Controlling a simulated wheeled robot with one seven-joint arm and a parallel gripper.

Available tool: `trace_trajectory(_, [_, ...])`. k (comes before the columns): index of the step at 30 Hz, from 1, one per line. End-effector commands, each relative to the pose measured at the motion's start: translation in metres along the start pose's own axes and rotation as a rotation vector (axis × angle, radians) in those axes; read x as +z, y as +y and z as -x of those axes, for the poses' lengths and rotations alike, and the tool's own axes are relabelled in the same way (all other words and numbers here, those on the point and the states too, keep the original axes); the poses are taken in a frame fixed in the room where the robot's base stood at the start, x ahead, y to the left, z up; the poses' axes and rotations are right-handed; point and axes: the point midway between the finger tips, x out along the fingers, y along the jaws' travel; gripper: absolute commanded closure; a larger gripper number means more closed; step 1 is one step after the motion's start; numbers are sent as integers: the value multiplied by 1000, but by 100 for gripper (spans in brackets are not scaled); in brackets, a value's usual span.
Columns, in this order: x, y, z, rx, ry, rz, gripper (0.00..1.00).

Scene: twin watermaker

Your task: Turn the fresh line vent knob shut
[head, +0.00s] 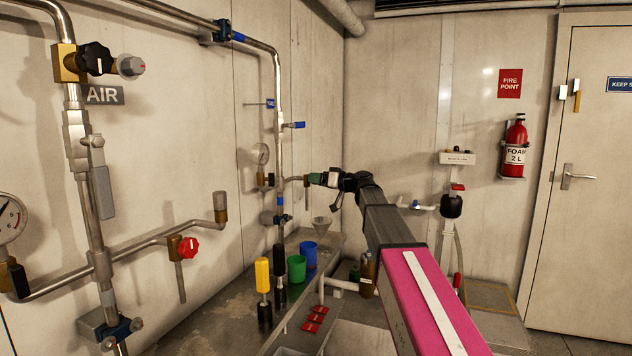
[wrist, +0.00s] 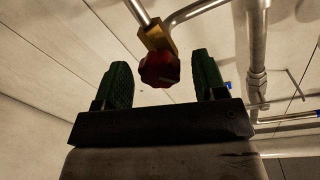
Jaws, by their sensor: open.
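A dark red knob (wrist: 160,69) on a brass valve body (wrist: 157,37) shows in the wrist view, where it appears between my two green fingers. I cannot tell which line this knob belongs to. My gripper (wrist: 163,75) is open, with a visible gap on each side of the knob and no finger seen touching it. In the head view my gripper (head: 314,179) points left at a short pipe branch off the vertical steel pipe (head: 279,150). The knob there is hidden or too small to make out.
Another red knob (head: 188,247) is on the left pipework. Below my arm is a bench (head: 215,318) with a yellow-handled tool (head: 263,285), a green cup (head: 297,268) and a blue cup (head: 309,253).

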Motion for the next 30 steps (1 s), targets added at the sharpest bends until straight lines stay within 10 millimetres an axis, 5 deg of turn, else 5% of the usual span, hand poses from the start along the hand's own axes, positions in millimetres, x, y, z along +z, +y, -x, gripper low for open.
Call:
trace_trajectory(15, [0,-1,88,1,1,0,35])
trace_trajectory(30, [0,0,100,1,0,0,35])
